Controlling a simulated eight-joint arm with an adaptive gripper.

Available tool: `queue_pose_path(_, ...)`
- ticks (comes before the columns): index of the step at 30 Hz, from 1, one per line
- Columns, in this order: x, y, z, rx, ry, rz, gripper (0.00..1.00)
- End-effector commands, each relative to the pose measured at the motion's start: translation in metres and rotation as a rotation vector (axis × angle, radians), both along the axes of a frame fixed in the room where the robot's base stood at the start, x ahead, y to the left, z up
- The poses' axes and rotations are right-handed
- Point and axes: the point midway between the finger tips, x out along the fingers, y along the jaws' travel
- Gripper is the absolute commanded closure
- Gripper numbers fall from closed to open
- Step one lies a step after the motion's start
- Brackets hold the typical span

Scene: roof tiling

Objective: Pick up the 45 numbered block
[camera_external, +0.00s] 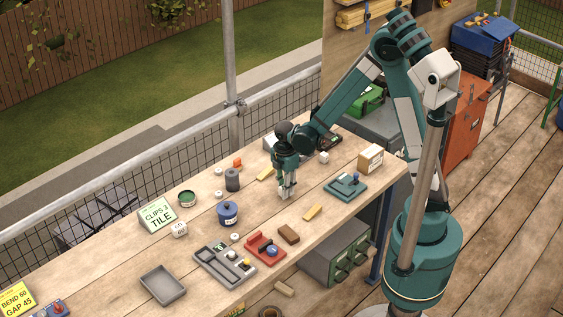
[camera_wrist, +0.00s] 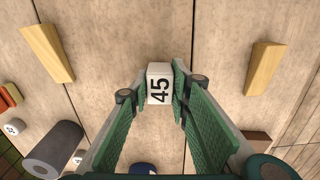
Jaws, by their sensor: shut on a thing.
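A white block marked 45 (camera_wrist: 160,88) sits between my gripper's two fingers in the wrist view, its number facing the camera. My gripper (camera_wrist: 161,96) is shut on it, with a green pad at each side of the block. In the external view my gripper (camera_external: 287,192) points straight down at the middle of the wooden bench; the block is too hidden there to make out. I cannot tell whether the block touches the bench.
Wooden strips (camera_wrist: 48,53) and (camera_wrist: 263,68) lie either side of my gripper. A dark grey cylinder (camera_wrist: 54,149) is at lower left. In the external view, a blue pot (camera_external: 228,213), a red tool (camera_external: 265,249) and a compartment tray (camera_external: 225,266) stand nearer the front. A teal device (camera_external: 346,187) is to the right.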

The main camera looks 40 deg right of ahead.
Motion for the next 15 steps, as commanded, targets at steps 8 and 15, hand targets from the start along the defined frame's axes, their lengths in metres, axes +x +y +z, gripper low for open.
queue_pose_path(8,0.0,0.0,0.032,0.0,0.0,0.0,0.92)
queue_pose_path(15,0.0,0.0,0.063,0.0,0.0,0.0,0.92)
